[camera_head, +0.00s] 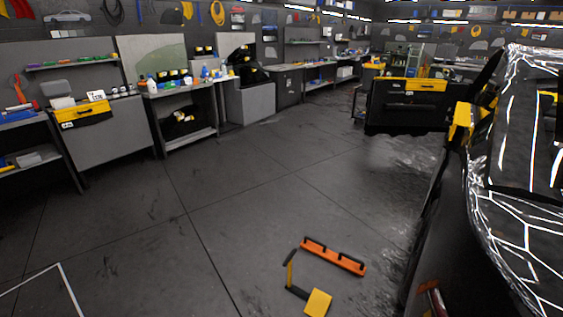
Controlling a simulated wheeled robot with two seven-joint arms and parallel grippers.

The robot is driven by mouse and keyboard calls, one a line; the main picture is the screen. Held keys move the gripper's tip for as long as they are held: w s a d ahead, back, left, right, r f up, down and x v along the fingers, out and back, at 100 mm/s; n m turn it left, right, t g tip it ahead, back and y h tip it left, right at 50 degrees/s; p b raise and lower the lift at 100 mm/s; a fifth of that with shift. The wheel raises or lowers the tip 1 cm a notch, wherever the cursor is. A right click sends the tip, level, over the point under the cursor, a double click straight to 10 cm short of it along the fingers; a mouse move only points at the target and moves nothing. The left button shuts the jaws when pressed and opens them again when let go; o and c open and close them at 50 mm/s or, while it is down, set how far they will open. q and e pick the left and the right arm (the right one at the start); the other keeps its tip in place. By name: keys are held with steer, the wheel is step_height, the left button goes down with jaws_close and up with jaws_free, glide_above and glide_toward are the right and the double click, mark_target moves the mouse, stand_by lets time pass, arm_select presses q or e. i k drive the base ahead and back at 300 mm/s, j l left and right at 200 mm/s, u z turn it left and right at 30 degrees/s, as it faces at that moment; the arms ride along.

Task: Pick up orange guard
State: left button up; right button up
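The orange guard (333,257) is most likely the long orange bar low in the picture, right of the middle. It appears to lie on the dark floor, slanting down to the right, with black pieces near its ends. A black and yellow item (318,302) is just left of and below it; I cannot tell whether the two touch. I make out neither of my grippers in this view, and nothing visibly holds the orange bar.
A dark vehicle (520,190) with bright reflections fills the right side. A black case with a yellow panel (413,86) is beside it. Workbenches (100,133) line the left and back walls. The middle of the floor (240,190) is clear.

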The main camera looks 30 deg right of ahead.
mark_target(353, 265)
steer(key=i, duration=0.65)
steer(key=i+j, duration=0.15)
steer(key=i, duration=0.5)
steer(key=i+z, duration=0.1)
steer(key=i, duration=0.55)
steer(key=i+l+z, duration=0.15)
steer(key=i+z, duration=0.65)
steer(key=z, duration=0.15)
steer(key=i+j+z, duration=0.2)
steer(key=i+z, duration=0.25)
steer(key=i+j+z, duration=0.25)
steer(key=z, duration=0.2)
steer(key=i+z, duration=0.25)
steer(key=z, duration=0.2)
steer(key=i+z, duration=0.25)
steer(key=z, duration=0.2)
steer(key=i+z, duration=0.25)
steer(key=z, duration=0.2)
steer(key=i+j+z, duration=0.2)
steer(key=z, duration=0.25)
steer(key=i+j+z, duration=0.15)
steer(key=j+z, duration=0.15)
steer(key=z, duration=0.15)
steer(key=i+j+z, duration=0.15)
steer(key=j+z, duration=0.15)
steer(key=z, duration=0.15)
